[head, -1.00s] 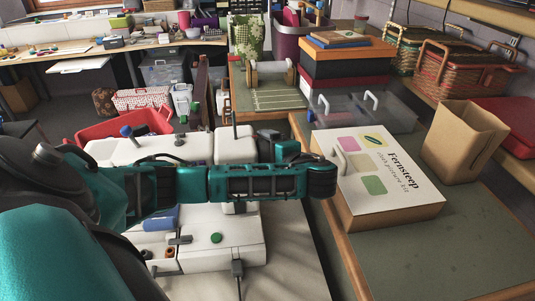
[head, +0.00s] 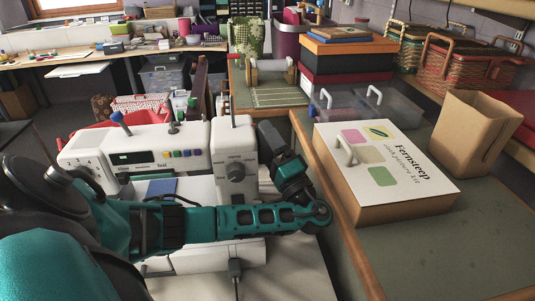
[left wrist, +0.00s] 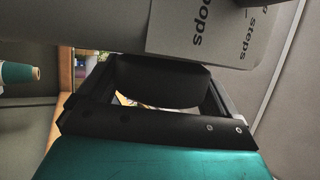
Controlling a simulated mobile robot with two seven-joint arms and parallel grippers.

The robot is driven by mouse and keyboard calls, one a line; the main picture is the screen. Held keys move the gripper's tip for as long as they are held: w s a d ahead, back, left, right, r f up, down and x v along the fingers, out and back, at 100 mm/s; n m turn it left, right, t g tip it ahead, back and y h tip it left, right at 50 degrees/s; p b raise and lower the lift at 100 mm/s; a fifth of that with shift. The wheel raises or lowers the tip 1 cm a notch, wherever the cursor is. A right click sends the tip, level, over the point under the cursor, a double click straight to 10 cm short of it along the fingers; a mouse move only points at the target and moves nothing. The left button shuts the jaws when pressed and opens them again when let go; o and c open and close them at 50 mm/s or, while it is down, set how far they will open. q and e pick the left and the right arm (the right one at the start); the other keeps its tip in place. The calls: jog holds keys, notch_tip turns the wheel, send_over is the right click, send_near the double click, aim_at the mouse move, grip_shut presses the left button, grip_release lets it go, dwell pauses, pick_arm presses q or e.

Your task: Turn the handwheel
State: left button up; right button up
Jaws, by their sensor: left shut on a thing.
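The white sewing machine (head: 140,150) stands on the table in the head view, with a dark dial (head: 236,171) on its right column. My left gripper (head: 267,135) is at the machine's right end, where it hides the handwheel from the head camera. In the left wrist view, a dark rounded piece (left wrist: 160,80), which looks like the handwheel, sits between the black fingers of my left gripper. They are shut on it. Printed lettering shows on a grey surface just above. My right gripper is not in view.
A white-topped kit box (head: 385,165) lies close to the right of my left arm. A brown paper bag (head: 465,135) and wicker baskets (head: 470,70) stand farther right. A teal spool (left wrist: 18,73) shows at the left of the left wrist view.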

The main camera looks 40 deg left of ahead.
pick_arm(q)
jog(key=shift+f+y+b, duration=0.25)
jog(key=shift+y+b, duration=0.05)
jog(key=shift+b, duration=0.05)
jog(key=shift+n, duration=0.4)
jog(key=shift+r+y+b, duration=0.15)
jog(key=shift+y+b, duration=0.25)
jog(key=shift+b, duration=0.15)
jog(key=shift+r+n, duration=0.1)
jog(key=shift+n, duration=0.2)
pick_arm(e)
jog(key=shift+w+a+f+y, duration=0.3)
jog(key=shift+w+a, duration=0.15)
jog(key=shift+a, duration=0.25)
pick_arm(q)
jog(key=o, duration=0.7)
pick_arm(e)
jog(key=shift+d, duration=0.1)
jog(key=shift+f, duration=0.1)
